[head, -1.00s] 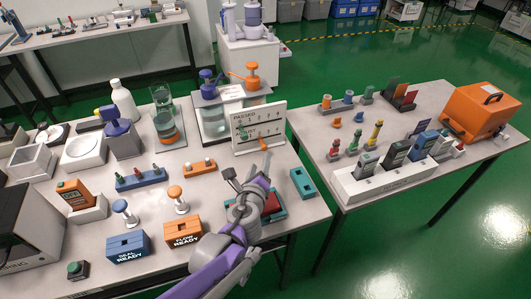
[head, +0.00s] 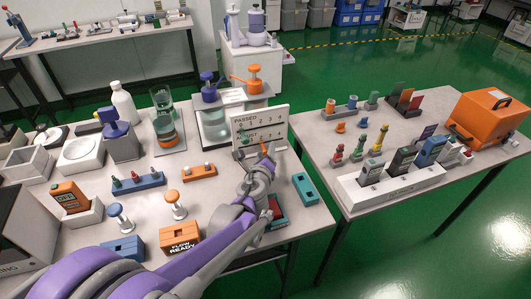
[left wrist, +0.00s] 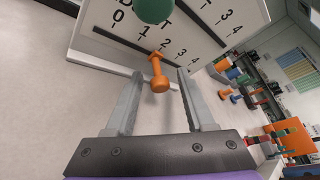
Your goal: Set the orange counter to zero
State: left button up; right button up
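The white counter board (head: 262,122) stands upright at the right end of the bench, with two numbered rows. The orange counter (left wrist: 158,76) is a peg with a round knob on the lower row, around the 1 and 2 marks; its exact mark is hard to tell. A green counter (left wrist: 153,10) sits on the upper row. My left gripper (left wrist: 158,73) is open, its fingertips on either side of the orange knob, with gaps showing on both sides. In the head view my left gripper (head: 266,153) is in front of the board's lower right. My right gripper is not in view.
A teal tray (head: 305,188) lies right of my left arm. An orange block with pegs (head: 199,171) is to its left. A gap separates this bench from the right table (head: 400,205).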

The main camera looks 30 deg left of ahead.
pick_arm(q)
grip_shut()
dwell(1.2)
